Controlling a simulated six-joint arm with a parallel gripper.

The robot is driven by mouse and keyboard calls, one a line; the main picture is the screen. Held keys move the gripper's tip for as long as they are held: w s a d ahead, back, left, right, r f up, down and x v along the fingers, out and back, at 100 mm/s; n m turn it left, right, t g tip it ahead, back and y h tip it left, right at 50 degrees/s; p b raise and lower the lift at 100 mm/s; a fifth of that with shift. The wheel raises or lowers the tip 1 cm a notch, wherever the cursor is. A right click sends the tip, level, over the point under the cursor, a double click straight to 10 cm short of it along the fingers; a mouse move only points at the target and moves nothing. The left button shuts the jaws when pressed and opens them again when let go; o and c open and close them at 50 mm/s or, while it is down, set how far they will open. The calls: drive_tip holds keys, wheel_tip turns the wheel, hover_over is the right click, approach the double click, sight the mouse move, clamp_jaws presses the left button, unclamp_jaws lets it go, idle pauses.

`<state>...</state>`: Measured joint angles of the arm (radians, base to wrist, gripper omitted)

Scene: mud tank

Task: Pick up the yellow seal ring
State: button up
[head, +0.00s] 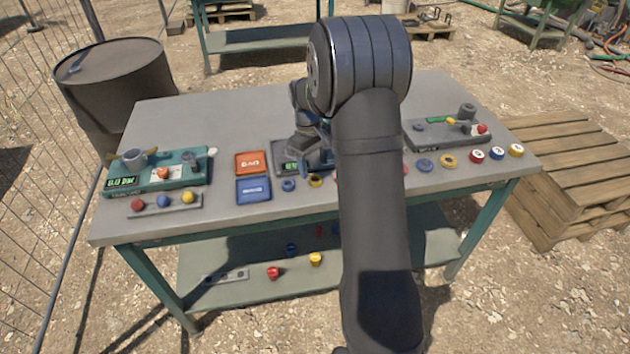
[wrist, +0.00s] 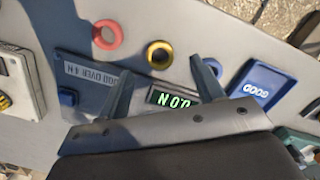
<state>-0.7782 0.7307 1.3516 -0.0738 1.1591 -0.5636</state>
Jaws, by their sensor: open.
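A yellow seal ring (wrist: 160,54) lies flat on the table in the wrist view, in front of the tester with the lit display. It also shows in the head view (head: 315,181). A red ring (wrist: 107,34) lies on one side of it and a blue ring (wrist: 214,67), partly behind a finger, on the other. My gripper (wrist: 163,60) is open above the tester, its two fingers pointing toward the yellow ring with nothing between them. I cannot tell its height above the table. A second yellow ring (head: 448,161) lies farther right in the head view; my arm hides the table between them.
A green device (head: 185,178) is at the left, a grey device (head: 430,140) at the right. A larger blue ring (head: 425,166) and several button caps line the right front edge.

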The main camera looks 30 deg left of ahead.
sight(315, 179)
wheel_tip(315, 179, down, 4)
drive_tip(key=shift+d+f, duration=0.15)
drive_tip(key=c, duration=1.1)
